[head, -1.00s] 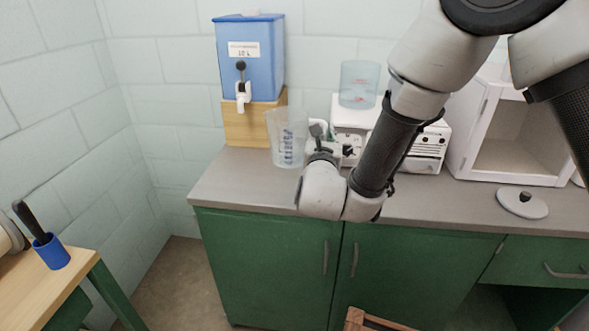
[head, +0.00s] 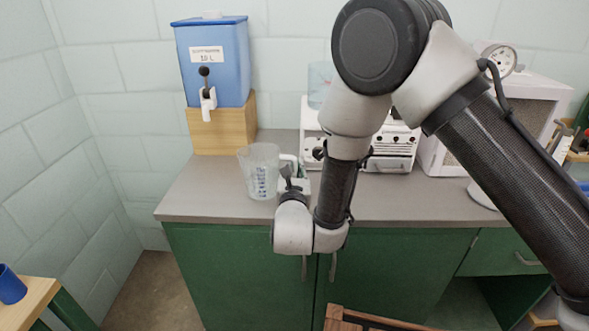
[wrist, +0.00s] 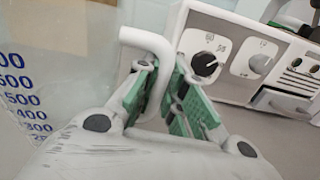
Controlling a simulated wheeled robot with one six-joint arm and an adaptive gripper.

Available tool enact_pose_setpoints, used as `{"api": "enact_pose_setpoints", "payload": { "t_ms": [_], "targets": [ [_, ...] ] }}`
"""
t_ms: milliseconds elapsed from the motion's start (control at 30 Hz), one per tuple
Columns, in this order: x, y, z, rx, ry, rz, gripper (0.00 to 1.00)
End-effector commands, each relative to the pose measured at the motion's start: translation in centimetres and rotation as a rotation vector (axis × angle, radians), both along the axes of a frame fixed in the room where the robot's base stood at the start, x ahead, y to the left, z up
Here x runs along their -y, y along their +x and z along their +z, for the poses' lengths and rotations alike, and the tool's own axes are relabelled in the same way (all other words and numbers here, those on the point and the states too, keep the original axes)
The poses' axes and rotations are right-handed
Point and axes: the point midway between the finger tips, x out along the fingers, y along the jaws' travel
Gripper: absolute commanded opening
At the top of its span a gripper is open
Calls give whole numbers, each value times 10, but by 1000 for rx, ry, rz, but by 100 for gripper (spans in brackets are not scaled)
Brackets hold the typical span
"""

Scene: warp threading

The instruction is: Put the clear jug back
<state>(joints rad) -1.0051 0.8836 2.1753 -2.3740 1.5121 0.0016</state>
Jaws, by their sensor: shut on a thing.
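The clear jug (head: 260,172), with blue measuring marks and a pale handle, is upright over the left part of the counter. I cannot tell whether its base touches the counter. My gripper (head: 290,178) is at the jug's right side, at the handle. In the wrist view, the green-padded fingers of my gripper (wrist: 165,95) are shut on the white handle (wrist: 150,45). The jug's wall (wrist: 50,75) with its blue numbers fills the left of that view.
A blue water dispenser (head: 214,62) stands on a wooden block (head: 230,125) behind the jug. A white machine (head: 395,148) with knobs and a bluish container (head: 318,82) on top is to the right. The grey counter (head: 195,190) is bare left of the jug.

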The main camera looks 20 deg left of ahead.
Motion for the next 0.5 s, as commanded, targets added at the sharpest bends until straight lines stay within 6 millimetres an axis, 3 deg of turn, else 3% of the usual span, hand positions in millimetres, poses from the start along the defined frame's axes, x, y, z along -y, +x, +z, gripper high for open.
{"api": "enact_pose_setpoints", "payload": {
  "t_ms": [267,300,400,500],
  "targets": [
    [0,0,0,1,2,0,0],
    [0,0,-1,1,1,0,15],
    [0,0,-1,1,1,0,33],
    [0,0,-1,1,1,0,33]
  ]
}}
